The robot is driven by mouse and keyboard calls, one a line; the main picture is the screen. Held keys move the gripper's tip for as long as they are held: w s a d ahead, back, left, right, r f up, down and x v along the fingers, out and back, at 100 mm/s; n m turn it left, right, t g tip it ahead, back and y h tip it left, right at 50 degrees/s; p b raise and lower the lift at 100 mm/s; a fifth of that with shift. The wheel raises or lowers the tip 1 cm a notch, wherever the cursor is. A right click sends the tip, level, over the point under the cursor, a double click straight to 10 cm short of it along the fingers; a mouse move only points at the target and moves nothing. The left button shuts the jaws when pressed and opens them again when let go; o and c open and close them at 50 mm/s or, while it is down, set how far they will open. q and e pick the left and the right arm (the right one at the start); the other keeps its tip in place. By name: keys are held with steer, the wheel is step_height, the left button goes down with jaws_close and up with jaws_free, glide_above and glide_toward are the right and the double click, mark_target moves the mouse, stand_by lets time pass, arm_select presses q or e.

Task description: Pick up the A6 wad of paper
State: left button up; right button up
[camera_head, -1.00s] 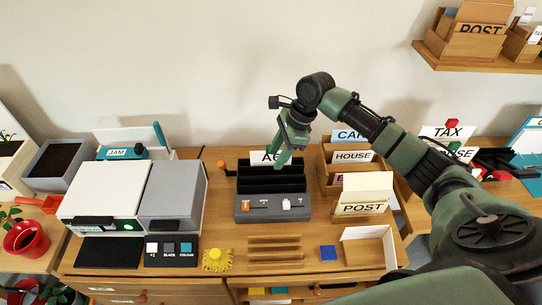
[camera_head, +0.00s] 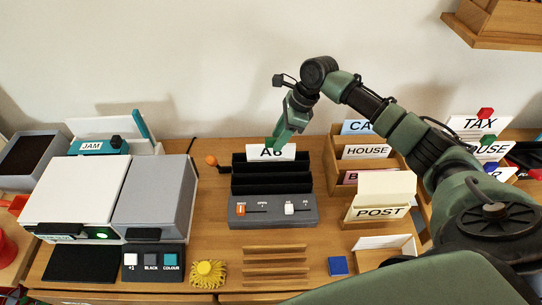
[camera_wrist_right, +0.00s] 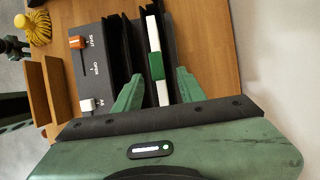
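The A6 wad of paper (camera_head: 262,154) stands upright in the black slots of a grey sorter (camera_head: 272,211), its A6 face toward me. In the right wrist view the wad (camera_wrist_right: 152,38) shows as a thin white edge with a green patch (camera_wrist_right: 156,66). My right gripper (camera_head: 272,142) is at the wad's top edge in the head view. In the wrist view the right gripper (camera_wrist_right: 158,88) is open, with one green finger on each side of the wad and gaps beside it. Whether a finger touches the paper is unclear. My left gripper is not in view.
A wooden rack with HOUSE (camera_head: 366,152) and POST (camera_head: 381,212) cards stands right of the sorter. A white-and-grey machine (camera_head: 78,190) is left. A yellow brush (camera_head: 208,274), wooden slats (camera_head: 276,263) and a blue block (camera_head: 338,266) lie in front.

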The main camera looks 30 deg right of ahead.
mark_target(272, 145)
steer(key=x, duration=0.5)
steer(key=shift+w+a+p, duration=0.15)
steer(key=shift+a+p, duration=0.1)
steer(key=shift+p, duration=0.1)
steer(key=shift+r, duration=0.1)
jaws_close()
